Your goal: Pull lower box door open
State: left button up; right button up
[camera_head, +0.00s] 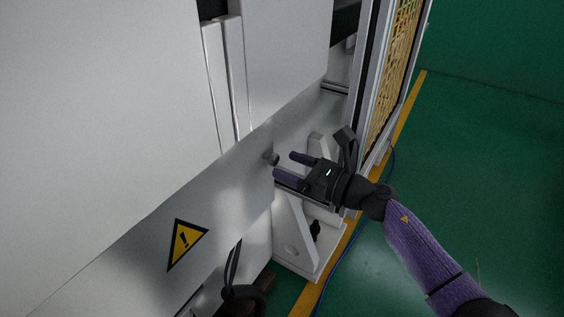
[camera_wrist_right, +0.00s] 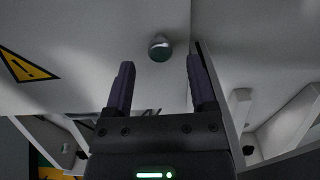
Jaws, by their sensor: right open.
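The lower box door (camera_head: 225,195) is a white panel with a yellow warning triangle (camera_head: 185,243) and looks closed. A small round metal knob (camera_head: 270,158) stands out near its right end. My right gripper (camera_head: 284,166) is open, its two dark fingers pointing left at the knob. In the right wrist view the knob (camera_wrist_right: 160,47) is just beyond the fingertips, between their lines. The open right gripper (camera_wrist_right: 160,75) is empty and appears apart from the knob. I cannot make out my left gripper in either view.
A framed yellow mesh panel (camera_head: 396,70) stands right of the machine, close behind my right gripper. A white bracket (camera_head: 295,235) stands below it. A dark curved part (camera_head: 242,292) shows at the bottom. The green floor (camera_head: 480,170) at right is clear.

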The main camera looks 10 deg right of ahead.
jog(key=shift+x, duration=1.25)
grip_shut()
dwell(0.4)
